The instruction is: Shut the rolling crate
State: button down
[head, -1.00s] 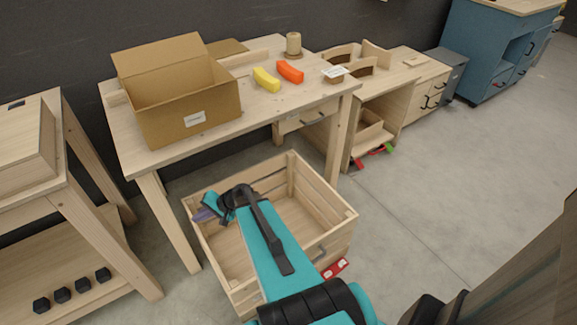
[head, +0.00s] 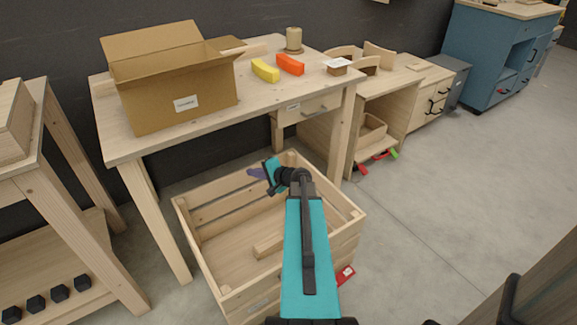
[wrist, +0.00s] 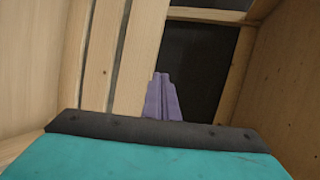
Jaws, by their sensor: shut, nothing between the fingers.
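The rolling crate (head: 350,236) is a pale slatted wooden box, open at the top, on the floor in front of the workbench in the head view. A wooden strip (head: 267,246) shows inside it. My gripper (head: 257,173), with small purple fingers, is over the crate's back part, near its back wall. In the wrist view my gripper's fingers (wrist: 162,97) are together and empty, before wooden slats (wrist: 140,50) and a dark gap. I cannot tell whether they touch the slats. My teal arm hides part of the crate's middle and front.
The workbench (head: 215,134) carries an open cardboard box (head: 160,105), a yellow piece (head: 265,70) and an orange piece (head: 290,65). A bench leg (head: 341,140) stands close behind the crate. A wooden rack (head: 75,190) is at the left. Free floor (head: 430,190) lies right.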

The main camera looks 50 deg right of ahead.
aim_at(286, 154)
jog(key=s+d+f+m+h+b, duration=0.1)
jog(key=s+d+b, duration=0.2)
jog(key=d, duration=0.3)
jog(key=s+d+f+m+h+b, duration=0.1)
jog(key=s+d+h+b, duration=0.1)
jog(key=s+d, duration=0.4)
jog(key=s+d+m+h+b, duration=0.1)
jog(key=s+d+h+b, duration=0.1)
jog(key=s+d+b, duration=0.2)
jog(key=shift+s+d+f+t+b, duration=0.15)
jog(key=shift+d+f+b, duration=0.05)
jog(key=shift+d, duration=0.3)
jog(key=shift+s+d+f+t+b, duration=0.15)
jog(key=shift+d+f, duration=0.05)
jog(key=shift+d, duration=0.3)
jog(key=shift+w, duration=0.15)
jog(key=b+x, duration=0.1)
jog(key=x, duration=0.3)
jog(key=b+x, duration=0.1)
jog(key=x, duration=0.3)
jog(key=b+x, duration=0.1)
jog(key=x, duration=0.3)
jog(key=shift+w+d+r, duration=0.15)
jog(key=shift+w+r, duration=0.05)
jog(key=shift+w, duration=0.25)
jog(key=shift+w+d+r, duration=0.1)
jog(key=shift+w, duration=0.3)
